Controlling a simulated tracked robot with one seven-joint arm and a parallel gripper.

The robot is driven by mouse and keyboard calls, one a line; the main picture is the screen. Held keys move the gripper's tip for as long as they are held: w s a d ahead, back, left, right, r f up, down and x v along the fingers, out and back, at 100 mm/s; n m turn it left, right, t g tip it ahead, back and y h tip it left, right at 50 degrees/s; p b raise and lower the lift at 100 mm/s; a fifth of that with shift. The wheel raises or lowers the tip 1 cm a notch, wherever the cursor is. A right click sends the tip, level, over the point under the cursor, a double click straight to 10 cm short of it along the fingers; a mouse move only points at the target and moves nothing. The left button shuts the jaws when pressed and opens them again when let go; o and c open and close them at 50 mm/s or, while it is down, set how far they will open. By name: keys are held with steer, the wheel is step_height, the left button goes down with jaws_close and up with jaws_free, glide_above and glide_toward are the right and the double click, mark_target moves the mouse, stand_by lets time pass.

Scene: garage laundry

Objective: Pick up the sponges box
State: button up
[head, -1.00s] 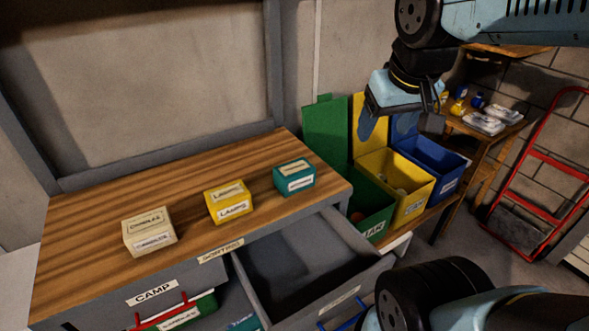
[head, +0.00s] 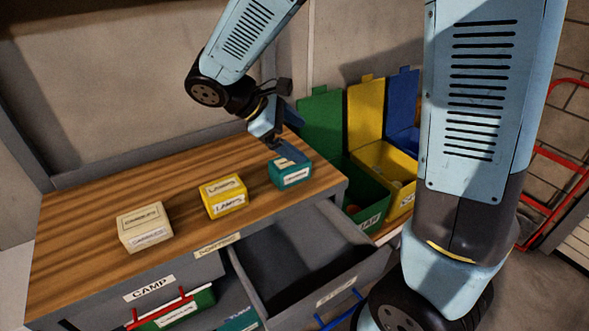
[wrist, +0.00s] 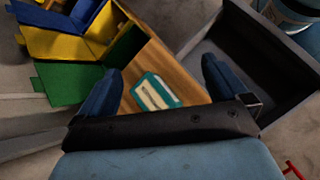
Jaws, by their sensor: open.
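A teal box (head: 292,178) with a white label stands at the right end of the wooden top (head: 110,205). Its label is too small to read; the other two boxes read Candles and Lamps. My gripper (head: 287,150) is just above the teal box, its fingers pointing down and covering part of the box's top. In the wrist view the teal box (wrist: 172,100) shows between the two spread fingers of my gripper (wrist: 160,80). The fingers are open and hold nothing; I cannot tell whether they touch the box.
A yellow Lamps box (head: 224,191) and a cream Candles box (head: 144,225) stand to the left. An open, empty-looking drawer (head: 262,281) juts out below the top's right part. Green (head: 366,197), yellow (head: 399,202) and blue bins stand at right.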

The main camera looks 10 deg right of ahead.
mark_target(284, 162)
steer(key=w+a+f+n+t+h, duration=0.35)
steer(key=a+f+n, duration=0.45)
steer(key=a, duration=0.4)
steer(key=shift+t, duration=0.45)
steer(key=x, duration=1.3)
steer(key=shift+s+f, duration=0.15)
steer(key=shift+s, duration=0.1)
steer(key=shift+c, duration=0.5)
steer(key=c, duration=1)
